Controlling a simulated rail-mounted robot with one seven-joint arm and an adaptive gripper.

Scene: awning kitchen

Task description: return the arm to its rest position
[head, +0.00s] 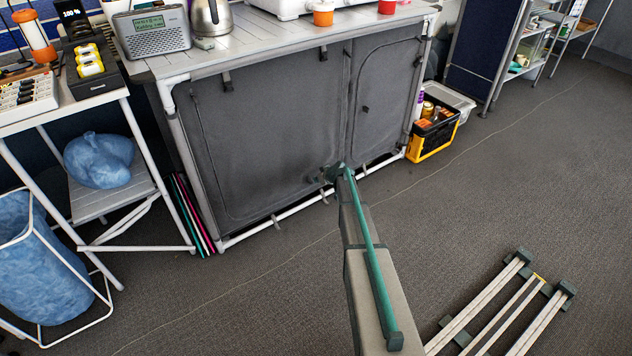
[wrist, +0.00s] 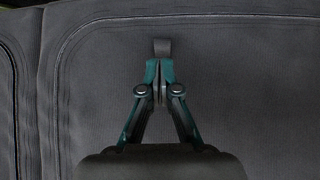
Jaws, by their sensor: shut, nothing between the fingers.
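My gripper (wrist: 160,70) is shut with nothing between its fingers in the wrist view. Its tips point at the dark grey fabric front (wrist: 240,70) of the kitchen cabinet, just below a small fabric tab (wrist: 161,47). I cannot tell whether the tips touch the fabric. In the head view my arm reaches out from the bottom middle toward the cabinet front (head: 265,120). The gripper (head: 329,174) shows small at the arm's far end, low in front of the cabinet, and its fingers are hard to make out there.
A white side table (head: 110,93) with a blue bag (head: 99,160) on its shelf stands left. A black and yellow crate (head: 432,135) sits right of the cabinet. Pale rails (head: 483,310) lie at lower right. The grey floor (head: 530,160) on the right is mostly clear.

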